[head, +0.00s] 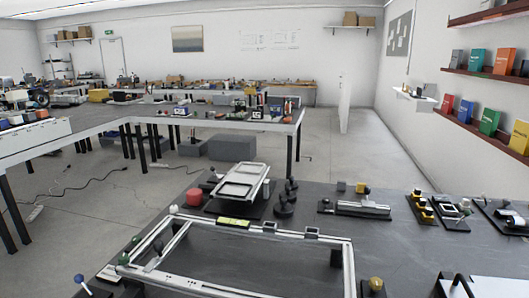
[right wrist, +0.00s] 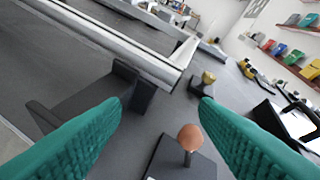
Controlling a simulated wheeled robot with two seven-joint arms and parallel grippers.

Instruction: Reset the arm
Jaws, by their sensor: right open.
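My right gripper (right wrist: 160,104) shows in the right wrist view with its two teal ridged fingers spread wide apart. Nothing is between the fingers; the grey tabletop shows through the gap. Neither gripper can be made out in the head view, and my left gripper is in no view. The silver chassis frame (head: 290,237) lies on the near table in the head view. Its rail (right wrist: 130,55) crosses the upper left of the right wrist view, beyond the fingertips and apart from them.
In the right wrist view, an orange-brown knob (right wrist: 190,136) on a dark base and a black bracket (right wrist: 125,85) are close to the fingers.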

